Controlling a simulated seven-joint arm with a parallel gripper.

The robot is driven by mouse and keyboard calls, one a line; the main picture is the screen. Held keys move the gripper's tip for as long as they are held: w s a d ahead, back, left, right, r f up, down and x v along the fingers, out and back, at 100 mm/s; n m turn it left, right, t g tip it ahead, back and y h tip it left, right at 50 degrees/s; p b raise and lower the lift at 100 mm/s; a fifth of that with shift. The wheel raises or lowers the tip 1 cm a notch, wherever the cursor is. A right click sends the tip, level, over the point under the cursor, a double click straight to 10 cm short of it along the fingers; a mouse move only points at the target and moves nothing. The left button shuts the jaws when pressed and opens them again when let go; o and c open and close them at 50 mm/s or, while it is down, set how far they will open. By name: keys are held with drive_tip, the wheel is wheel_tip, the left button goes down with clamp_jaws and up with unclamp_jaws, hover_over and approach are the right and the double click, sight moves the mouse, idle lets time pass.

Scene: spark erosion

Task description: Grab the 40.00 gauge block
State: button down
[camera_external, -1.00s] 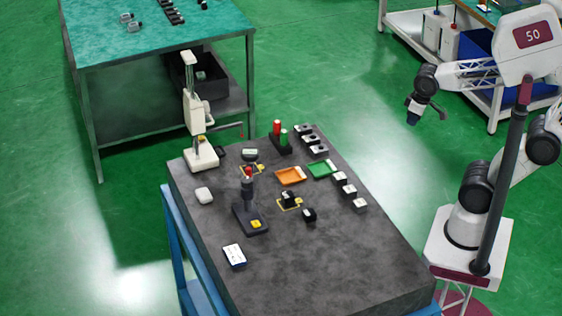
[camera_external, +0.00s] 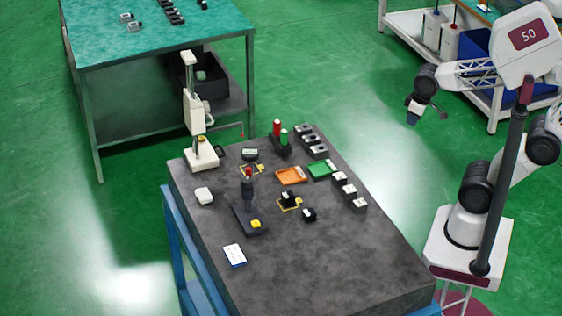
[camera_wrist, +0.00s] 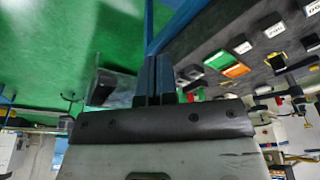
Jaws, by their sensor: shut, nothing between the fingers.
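Several dark blocks with white faces stand along the right side of the grey stone table (camera_external: 330,255), among them a far one (camera_external: 340,177), a middle one (camera_external: 349,190) and a near one (camera_external: 360,204). White labels with print show in the wrist view, such as one label (camera_wrist: 275,30), but I cannot read which is 40.00. My gripper (camera_external: 412,119) hangs in the air right of the table, well apart from the blocks. Its fingers (camera_wrist: 154,75) are shut together and empty in the wrist view.
An orange tray (camera_external: 291,181) and a green tray (camera_external: 322,175) lie mid-table. Red and green cylinders (camera_external: 278,128) stand behind. A tall height-gauge-like stand (camera_external: 192,100) and a dark stand (camera_external: 247,190) rise on the left. The front right of the table is clear.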

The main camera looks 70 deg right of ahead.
idle(0.3)
drive_tip(key=c, duration=0.6)
unclamp_jaws()
drive_tip(key=shift+w, duration=0.1)
